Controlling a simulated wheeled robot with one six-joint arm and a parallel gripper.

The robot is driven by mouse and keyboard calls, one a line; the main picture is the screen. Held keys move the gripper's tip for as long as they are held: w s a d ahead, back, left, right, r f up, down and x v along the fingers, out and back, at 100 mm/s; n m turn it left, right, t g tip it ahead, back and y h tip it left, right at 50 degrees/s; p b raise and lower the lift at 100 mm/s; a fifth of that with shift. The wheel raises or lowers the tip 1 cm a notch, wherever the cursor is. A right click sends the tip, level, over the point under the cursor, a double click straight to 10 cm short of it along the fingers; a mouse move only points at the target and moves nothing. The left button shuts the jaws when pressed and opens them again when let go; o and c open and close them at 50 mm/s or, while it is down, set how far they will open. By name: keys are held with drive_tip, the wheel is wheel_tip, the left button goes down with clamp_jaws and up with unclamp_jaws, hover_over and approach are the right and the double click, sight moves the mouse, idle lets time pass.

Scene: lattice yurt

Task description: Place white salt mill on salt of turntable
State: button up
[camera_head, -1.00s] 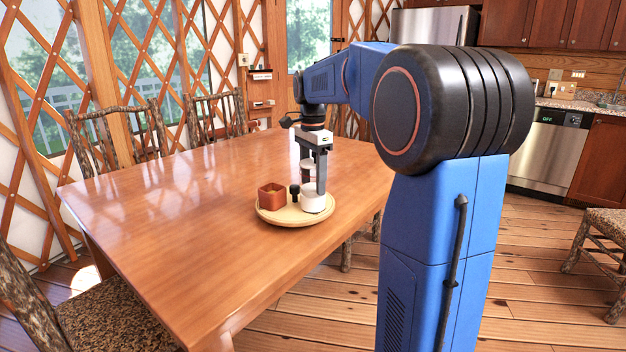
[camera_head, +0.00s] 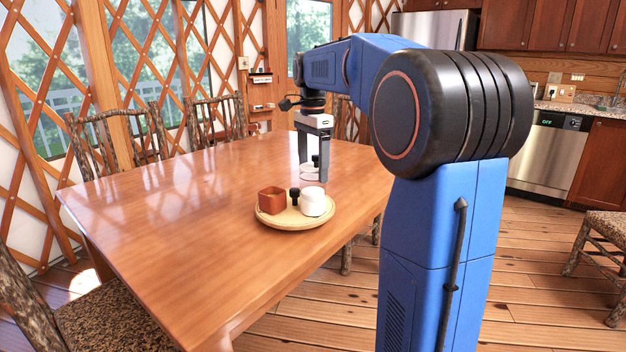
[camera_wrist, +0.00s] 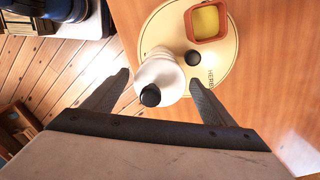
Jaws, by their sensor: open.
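The white salt mill (camera_wrist: 165,75) has a wide round base and a black knob on top. It stands upright on the right part of the round pale turntable (camera_head: 283,224), and its base also shows in the head view (camera_head: 312,203). Any label under it is hidden. My gripper (camera_head: 311,172) is open above the base. In the wrist view, the gripper's two fingers (camera_wrist: 160,82) lie on either side of the mill, with gaps visible. A black central knob (camera_head: 295,193) and a square reddish-brown bowl (camera_head: 271,200) with yellow contents are also on the turntable, where "HERBS" is readable.
The wooden table (camera_head: 180,220) is clear around the turntable. Rustic chairs (camera_head: 118,140) stand along its far left side, and another seat (camera_head: 100,300) is at the near left. The lattice wall is behind them.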

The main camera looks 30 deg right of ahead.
wheel_tip(320, 180, up, 7)
idle(0.3)
drive_tip(key=s+a+f+n+t, duration=0.1)
drive_tip(key=s+a+f+n, duration=0.35)
drive_tip(key=s, duration=0.35)
drive_tip(key=s+a+f+n+t, duration=0.1)
drive_tip(key=s+a+f+n, duration=0.35)
drive_tip(key=s+a, duration=0.2)
drive_tip(key=s+a+f+n+t, duration=0.3)
drive_tip(key=s+f+n, duration=0.6)
drive_tip(key=s+f, duration=0.6)
drive_tip(key=shift+s+a+f, duration=0.35)
drive_tip(key=shift+a+f, duration=0.4)
drive_tip(key=shift+a, duration=0.15)
